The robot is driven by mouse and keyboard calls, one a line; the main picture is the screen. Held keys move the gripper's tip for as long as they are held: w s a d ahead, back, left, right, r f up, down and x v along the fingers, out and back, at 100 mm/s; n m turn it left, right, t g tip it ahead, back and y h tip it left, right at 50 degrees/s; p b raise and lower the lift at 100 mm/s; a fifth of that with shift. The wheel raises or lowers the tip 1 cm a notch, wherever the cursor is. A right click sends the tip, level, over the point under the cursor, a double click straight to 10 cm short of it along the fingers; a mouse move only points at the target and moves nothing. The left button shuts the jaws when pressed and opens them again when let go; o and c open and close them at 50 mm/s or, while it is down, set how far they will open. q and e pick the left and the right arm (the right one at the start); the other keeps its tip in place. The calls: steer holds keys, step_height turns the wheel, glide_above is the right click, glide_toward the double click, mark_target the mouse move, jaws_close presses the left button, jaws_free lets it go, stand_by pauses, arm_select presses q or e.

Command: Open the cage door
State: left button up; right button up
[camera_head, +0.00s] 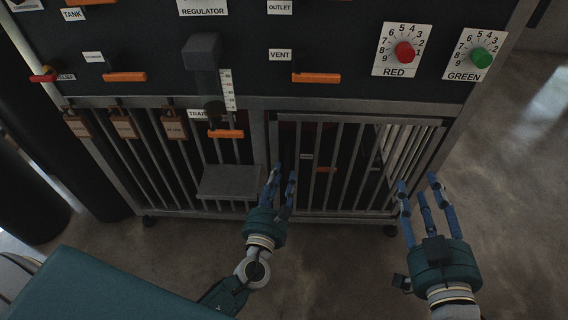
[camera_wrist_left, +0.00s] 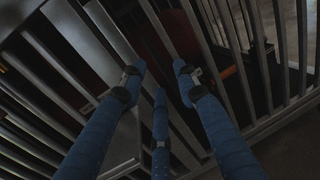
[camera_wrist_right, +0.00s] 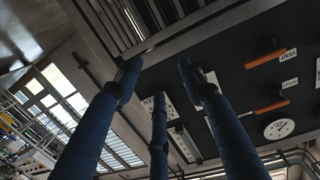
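The cage (camera_head: 165,170) is a grey barred enclosure below a dark panel. Its barred door (camera_head: 340,119) fills the right half; a narrow dark gap shows along its left edge, and I cannot tell whether it stands ajar. My left gripper (camera_head: 279,176) is in front of that left edge, fingers spread. In the left wrist view the fingers (camera_wrist_left: 160,85) point at the door's edge bar (camera_wrist_left: 168,40), one on each side of it in the picture; contact is unclear. My right gripper (camera_head: 424,188) is open and empty, in front of the cage's right end.
A grey ledge (camera_head: 229,182) juts out left of the left gripper. The panel carries orange handles (camera_head: 316,78), a red knob (camera_head: 404,52) and a green knob (camera_head: 482,57). Open floor (camera_head: 520,170) lies to the right.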

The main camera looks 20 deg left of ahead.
mark_target(286, 164)
arm_select(q)
steer(key=w, duration=0.5)
steer(key=shift+w+a, duration=0.1)
steer(key=shift+a, duration=0.1)
arm_select(e)
steer(key=shift+w+a+r+t+y, duration=0.15)
steer(key=shift+r+t, duration=0.15)
steer(key=shift+r, duration=0.35)
steer(key=shift+a+r+t+y, duration=0.15)
steer(key=shift+r+t, duration=0.15)
steer(key=shift+r, duration=0.3)
steer(key=shift+d, duration=0.1)
arm_select(q)
jaws_close()
